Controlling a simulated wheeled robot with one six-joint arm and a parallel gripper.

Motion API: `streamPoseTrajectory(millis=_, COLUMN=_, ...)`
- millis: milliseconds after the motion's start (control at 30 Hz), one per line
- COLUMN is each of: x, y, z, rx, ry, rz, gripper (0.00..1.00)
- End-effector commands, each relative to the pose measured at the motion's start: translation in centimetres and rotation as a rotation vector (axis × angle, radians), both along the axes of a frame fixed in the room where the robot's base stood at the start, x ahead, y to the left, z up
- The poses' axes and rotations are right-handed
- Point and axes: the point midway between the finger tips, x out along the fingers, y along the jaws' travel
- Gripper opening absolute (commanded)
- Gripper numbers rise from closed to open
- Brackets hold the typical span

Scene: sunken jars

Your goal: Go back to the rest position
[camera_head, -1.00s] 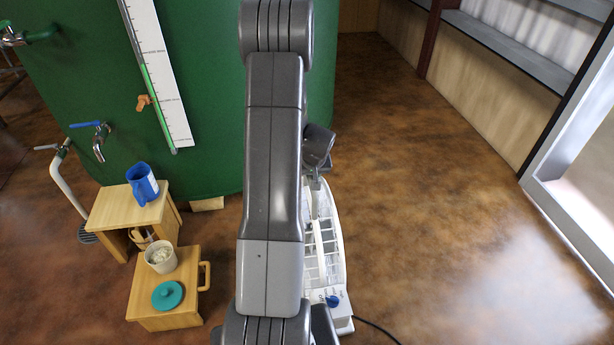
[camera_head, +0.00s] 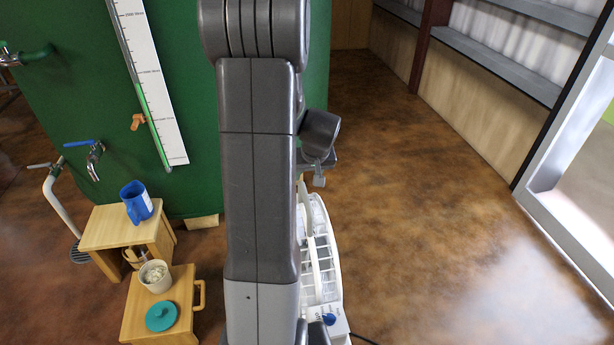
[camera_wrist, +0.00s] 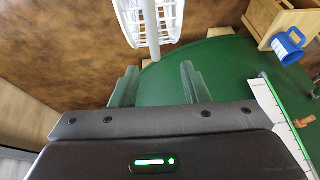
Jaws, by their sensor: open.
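My gripper (camera_wrist: 158,88) shows in the wrist view with its two greenish fingers spread apart and nothing between them. In the head view my arm stands upright down the middle, and part of my gripper (camera_head: 318,178) shows just right of it, above the white slatted rack. Its fingertips are hard to make out there.
A green tank (camera_head: 60,95) with taps fills the back left. A wooden stool (camera_head: 92,238) bears a blue mug (camera_head: 137,203). A lower wooden stool (camera_head: 186,290) bears a pale cup (camera_head: 155,280) and a teal lid (camera_head: 162,317). The brown floor (camera_head: 430,220) at right is clear.

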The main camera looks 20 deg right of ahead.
Motion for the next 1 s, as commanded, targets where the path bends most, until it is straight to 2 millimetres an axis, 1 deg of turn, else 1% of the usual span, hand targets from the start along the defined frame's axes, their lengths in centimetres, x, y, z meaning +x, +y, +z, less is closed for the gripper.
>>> streamPoseTrajectory(millis=300, x=0.0, y=0.0, z=-0.1, rx=0.000, ry=0.001, rz=0.000, gripper=0.41)
streamPoseTrajectory(millis=467, x=0.4, y=0.1, z=-1.1, rx=0.001, ry=0.003, rz=0.001, gripper=0.41)
streamPoseTrajectory(millis=567, x=0.9, y=0.1, z=-2.3, rx=0.001, ry=0.003, rz=0.000, gripper=0.41)
streamPoseTrajectory(millis=1000, x=3.6, y=0.3, z=-8.8, rx=0.001, ry=0.003, rz=-0.001, gripper=0.41)
